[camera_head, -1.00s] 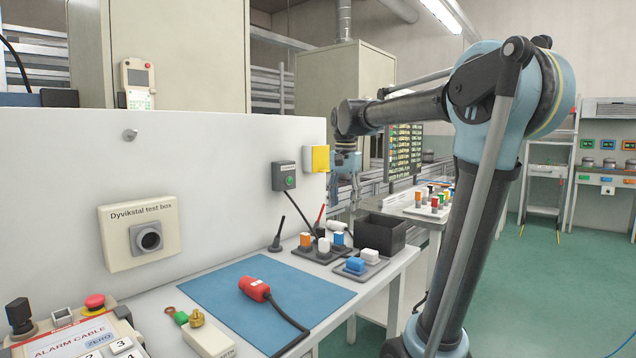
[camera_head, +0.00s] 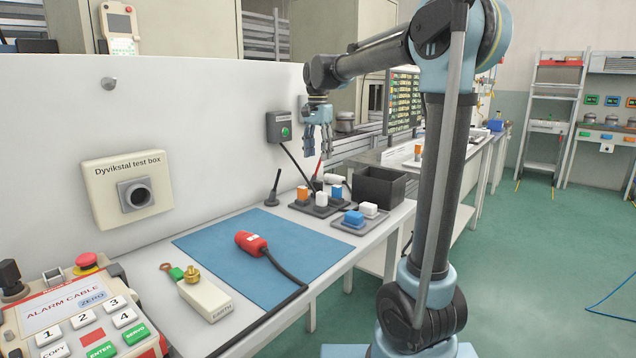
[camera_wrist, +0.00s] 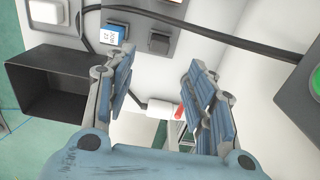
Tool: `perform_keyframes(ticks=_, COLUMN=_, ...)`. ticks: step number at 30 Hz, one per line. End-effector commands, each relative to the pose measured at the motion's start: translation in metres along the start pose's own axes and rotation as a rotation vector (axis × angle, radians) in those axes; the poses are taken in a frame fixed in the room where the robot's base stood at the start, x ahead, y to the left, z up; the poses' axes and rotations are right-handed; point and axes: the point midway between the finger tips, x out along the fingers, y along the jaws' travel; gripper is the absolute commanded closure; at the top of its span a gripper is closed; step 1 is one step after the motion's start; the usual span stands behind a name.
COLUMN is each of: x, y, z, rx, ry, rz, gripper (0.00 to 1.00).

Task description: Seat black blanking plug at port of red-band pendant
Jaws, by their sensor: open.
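My gripper (camera_head: 318,152) is open and empty, pointing down above the back of the bench near the wall. In the wrist view its two blue fingers (camera_wrist: 160,95) stand wide apart. Between and below them lies a white cylindrical piece (camera_wrist: 163,107) with a red piece beside it. No black blanking plug can be picked out with certainty. A red-sided pendant (camera_head: 82,318) labelled ALARM CABLE is at the lower left; its port does not show. Another pendant (camera_head: 120,26), pale with a red button, stands at the top left. I cannot tell which is the red-band one.
A black bin (camera_head: 378,184) stands beside dark trays of coloured blocks (camera_head: 340,222). A red connector (camera_head: 251,242) with black cable lies on the blue mat (camera_head: 215,240). A green-button box (camera_head: 280,127) and the Dyvikstal test box (camera_head: 130,190) are on the wall. The mat's left part is clear.

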Motion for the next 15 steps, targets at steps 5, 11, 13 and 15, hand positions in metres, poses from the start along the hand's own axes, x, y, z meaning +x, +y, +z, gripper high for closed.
perform_keyframes(ticks=5, x=0.029, y=0.000, z=0.000, rx=0.000, ry=0.000, rz=0.000, gripper=0.50)
perform_keyframes(ticks=11, x=0.061, y=0.000, z=0.000, rx=0.000, ry=0.000, rz=0.000, gripper=0.50)
perform_keyframes(ticks=13, x=0.072, y=0.000, z=0.000, rx=0.000, ry=0.000, rz=0.000, gripper=0.50)
perform_keyframes(ticks=15, x=0.082, y=0.000, z=0.000, rx=0.000, ry=0.000, rz=0.000, gripper=0.50)
